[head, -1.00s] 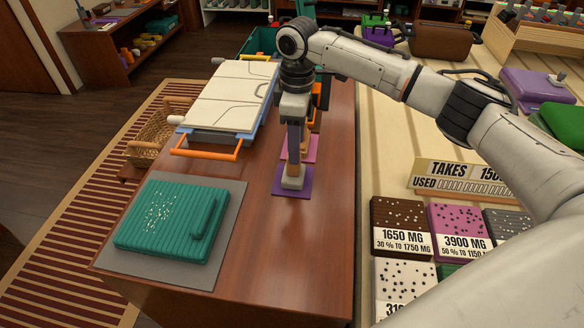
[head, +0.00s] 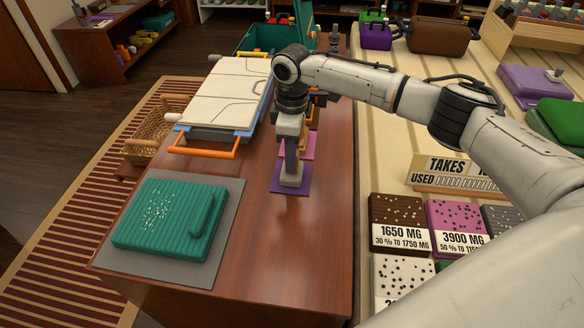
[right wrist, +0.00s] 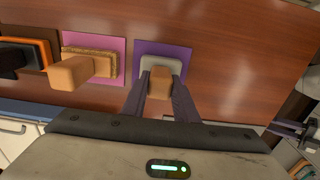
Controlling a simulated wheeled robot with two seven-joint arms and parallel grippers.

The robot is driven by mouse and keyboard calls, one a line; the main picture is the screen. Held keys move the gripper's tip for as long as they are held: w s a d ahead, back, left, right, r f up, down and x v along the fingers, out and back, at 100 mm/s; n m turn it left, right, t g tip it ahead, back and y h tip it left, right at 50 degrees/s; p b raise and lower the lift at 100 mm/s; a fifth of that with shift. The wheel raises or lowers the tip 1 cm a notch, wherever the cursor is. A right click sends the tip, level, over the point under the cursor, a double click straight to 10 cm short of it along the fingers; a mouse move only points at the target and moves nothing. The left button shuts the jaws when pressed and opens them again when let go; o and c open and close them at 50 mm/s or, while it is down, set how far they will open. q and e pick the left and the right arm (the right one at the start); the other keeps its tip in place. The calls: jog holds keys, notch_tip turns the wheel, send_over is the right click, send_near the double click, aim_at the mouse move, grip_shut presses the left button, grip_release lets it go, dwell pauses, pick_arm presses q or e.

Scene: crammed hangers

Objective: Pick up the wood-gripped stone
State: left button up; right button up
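A grey stone (right wrist: 158,65) with a brown wood-coloured grip (right wrist: 160,84) stands on a purple mat (right wrist: 184,55) in the right wrist view. In the head view its purple mat (head: 301,189) lies on the dark wood counter. My right gripper (right wrist: 161,82) is low over this stone, with one dark finger on each side of the grip. The fingers look open, with narrow gaps beside the grip. In the head view my right gripper (head: 291,165) hides most of the stone. My left gripper is not in view.
Beside it, a tan-gripped block (right wrist: 84,70) sits on a pink mat (right wrist: 122,48), with a black-topped one (right wrist: 12,58) beyond. A white folding case (head: 222,95) stands behind. Bare counter (head: 265,265) lies in front.

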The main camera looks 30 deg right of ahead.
jog(key=shift+r, duration=0.1)
grip_shut()
notch_tip(320, 180, up, 10)
jog(key=shift+f, duration=0.1)
jog(key=o, duration=0.6)
grip_release()
jog(key=shift+c, duration=0.2)
grip_shut()
